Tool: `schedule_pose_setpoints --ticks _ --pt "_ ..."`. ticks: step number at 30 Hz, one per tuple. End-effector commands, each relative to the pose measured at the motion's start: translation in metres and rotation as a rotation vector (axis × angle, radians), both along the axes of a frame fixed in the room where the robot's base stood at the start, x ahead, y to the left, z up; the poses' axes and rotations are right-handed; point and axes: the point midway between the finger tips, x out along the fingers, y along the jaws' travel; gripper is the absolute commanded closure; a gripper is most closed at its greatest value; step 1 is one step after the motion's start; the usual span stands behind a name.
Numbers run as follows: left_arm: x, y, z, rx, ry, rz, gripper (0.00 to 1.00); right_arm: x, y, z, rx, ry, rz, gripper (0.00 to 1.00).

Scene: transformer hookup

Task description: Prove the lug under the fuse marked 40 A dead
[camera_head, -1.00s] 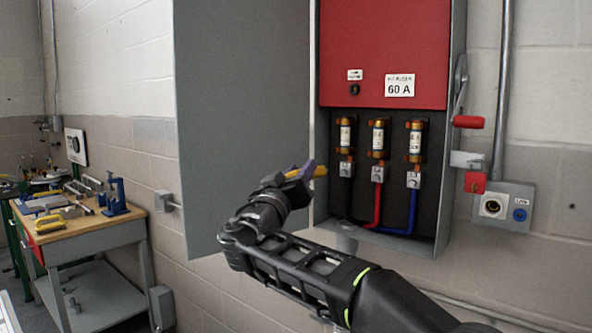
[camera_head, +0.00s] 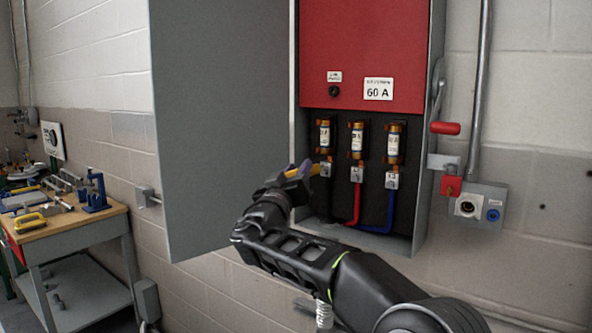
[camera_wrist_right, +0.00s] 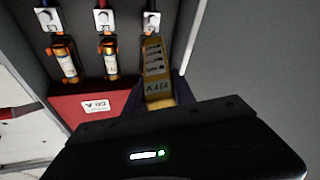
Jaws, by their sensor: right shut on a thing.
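My right gripper (camera_head: 293,173) is shut on a yellow voltage tester (camera_head: 312,170) in front of the open fuse box. The tester points right, its tip at the leftmost lug (camera_head: 326,168); I cannot tell whether they touch. A middle lug (camera_head: 356,173) and a right lug (camera_head: 392,180) sit under their fuses. The left fuse (camera_head: 324,136), middle fuse (camera_head: 357,138) and right fuse (camera_head: 393,145) have labels too small to read. The upside-down wrist view shows the tester (camera_wrist_right: 156,75) between purple fingers, hiding the left fuse. My left gripper is out of view.
The grey box door (camera_head: 222,130) stands open on the left. A red cover marked 60 A (camera_head: 340,50) is above the fuses. A red-handled lever (camera_head: 445,128), a red padlock (camera_head: 451,186) and a socket plate (camera_head: 478,206) are at right. A workbench (camera_head: 75,228) stands far left.

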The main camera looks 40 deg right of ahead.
Motion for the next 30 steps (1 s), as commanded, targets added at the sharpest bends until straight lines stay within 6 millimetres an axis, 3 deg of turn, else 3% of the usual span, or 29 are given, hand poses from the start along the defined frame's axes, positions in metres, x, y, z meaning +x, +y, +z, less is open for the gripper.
schedule_pose_setpoints --ticks 30 --pt "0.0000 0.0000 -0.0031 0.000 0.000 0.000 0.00 0.0017 -0.0064 0.0007 -0.001 -0.002 -0.001 1.00"
